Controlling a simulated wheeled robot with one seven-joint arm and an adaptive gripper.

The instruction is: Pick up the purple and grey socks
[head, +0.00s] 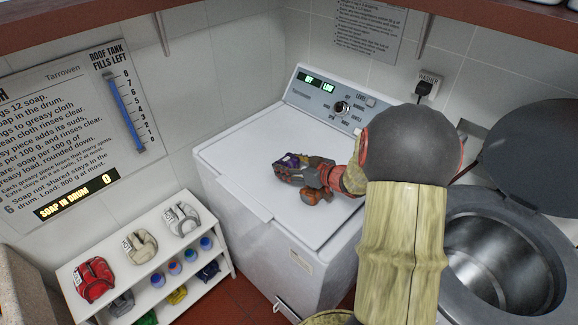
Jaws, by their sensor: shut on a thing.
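The purple and grey socks (291,160) are a small bundle above the white lid of the washing machine, at the middle of the head view. My gripper (296,170) is shut on the socks, with its fingers around and in front of them. Much of the bundle is hidden by the fingers. I cannot tell whether the socks still touch the lid. My arm reaches in from the right and hides part of the machine.
The white washer (240,150) has a control panel (335,103) at its back. An open round drum (505,265) stands at the right, its dark lid (535,150) raised. A white shelf (130,285) at lower left holds folded cloths, including a red one (94,278), and several small cups.

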